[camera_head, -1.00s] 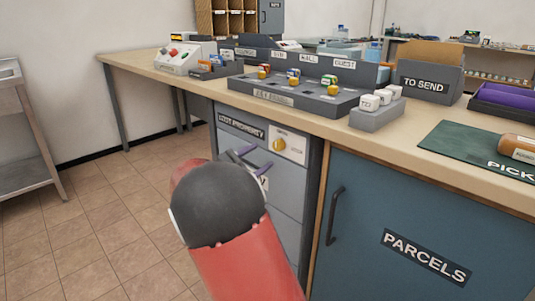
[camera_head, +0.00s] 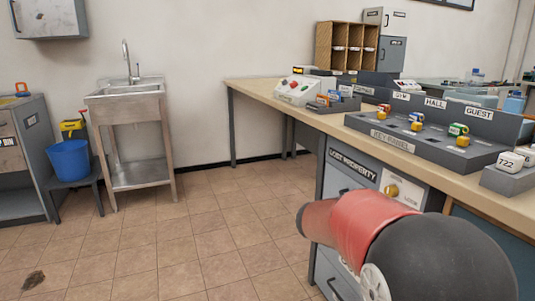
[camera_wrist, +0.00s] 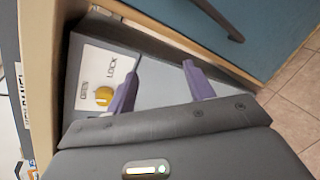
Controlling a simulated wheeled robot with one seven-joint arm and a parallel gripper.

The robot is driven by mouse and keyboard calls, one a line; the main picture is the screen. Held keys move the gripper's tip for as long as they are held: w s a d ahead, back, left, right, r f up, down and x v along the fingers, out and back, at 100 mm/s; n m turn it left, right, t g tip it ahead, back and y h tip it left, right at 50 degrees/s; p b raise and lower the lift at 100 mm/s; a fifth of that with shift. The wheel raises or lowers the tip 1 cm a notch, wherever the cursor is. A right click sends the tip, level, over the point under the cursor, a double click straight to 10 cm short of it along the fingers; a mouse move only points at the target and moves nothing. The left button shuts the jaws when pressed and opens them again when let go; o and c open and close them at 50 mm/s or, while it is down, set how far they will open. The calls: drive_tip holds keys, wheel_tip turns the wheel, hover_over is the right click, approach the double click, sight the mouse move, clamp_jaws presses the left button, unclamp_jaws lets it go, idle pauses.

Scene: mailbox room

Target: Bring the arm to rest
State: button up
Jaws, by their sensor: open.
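My arm, red with a dark grey joint, crosses the lower right of the head view in front of the lost property drawer unit (camera_head: 350,180). My gripper (camera_wrist: 158,84) shows in the wrist view as two purple fingers set apart, with nothing between them. Behind the fingers are the grey drawer unit front and its white lock plate with a yellow knob (camera_wrist: 104,96). The same knob (camera_head: 391,190) shows in the head view. The gripper itself is hidden behind my arm in the head view.
The wooden counter (camera_head: 262,92) carries the key panel (camera_head: 400,141) and a button box (camera_head: 299,90). A steel sink (camera_head: 127,105) stands at the back. A blue bucket (camera_head: 69,161) sits at the left. The tiled floor (camera_head: 190,240) between is mostly open, with a dark stain (camera_head: 33,281).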

drive_tip(key=s+a+f+m+y, duration=0.25)
drive_tip(key=s+m+y, duration=0.35)
drive_tip(key=s, duration=0.7)
drive_tip(key=s+a+m+t+y, duration=0.3)
drive_tip(key=s+a+y, duration=0.4)
drive_tip(key=a, duration=0.5)
drive_tip(key=s+m, duration=0.1)
drive_tip(key=s, duration=0.1)
drive_tip(key=shift+s+f+m+y, duration=0.25)
drive_tip(key=shift+s+m+y, duration=0.05)
drive_tip(key=shift+s+y, duration=0.1)
